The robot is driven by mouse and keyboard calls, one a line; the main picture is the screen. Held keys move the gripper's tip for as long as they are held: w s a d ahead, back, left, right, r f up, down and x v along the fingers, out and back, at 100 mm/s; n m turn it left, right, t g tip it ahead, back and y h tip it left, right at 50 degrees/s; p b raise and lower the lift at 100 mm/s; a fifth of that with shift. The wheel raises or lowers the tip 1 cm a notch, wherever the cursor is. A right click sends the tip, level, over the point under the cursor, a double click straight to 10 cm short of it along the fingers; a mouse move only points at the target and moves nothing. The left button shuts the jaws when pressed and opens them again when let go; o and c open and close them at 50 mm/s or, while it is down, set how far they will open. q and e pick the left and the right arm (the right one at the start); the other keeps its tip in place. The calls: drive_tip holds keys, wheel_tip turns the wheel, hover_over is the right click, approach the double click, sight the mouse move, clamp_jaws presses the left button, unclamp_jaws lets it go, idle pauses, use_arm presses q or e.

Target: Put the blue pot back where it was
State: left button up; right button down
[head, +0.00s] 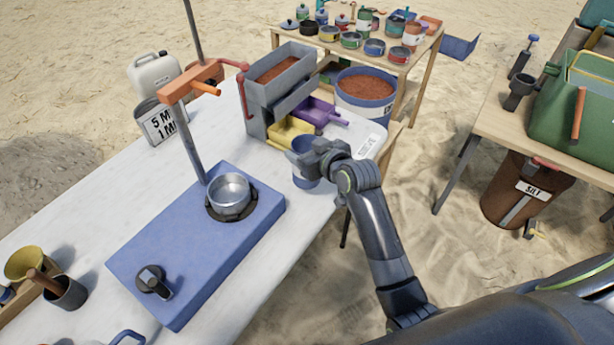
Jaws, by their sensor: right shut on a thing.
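The gripper hides part of the pot. I cannot tell whether the pot's base touches the table. Several small coloured pots stand on the wooden table (428,42) at the back, among them a blue one (374,47). My left gripper is not in view.
A grey sieve box (258,117) with yellow (290,132) and purple (316,110) trays stands just behind the pot. A blue device (195,262) with a metal bowl (229,192) is left. A soil-filled bucket (365,107) and brown silt bin (515,195) stand on sand.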

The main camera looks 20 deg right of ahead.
drive_tip(key=shift+f, duration=3)
drive_tip(key=shift+f, duration=0.15)
drive_tip(key=shift+c, duration=1.3)
unclamp_jaws()
drive_tip(key=shift+r, duration=0.2)
drive_tip(key=v, duration=1.2)
drive_tip(key=shift+f, duration=0.1)
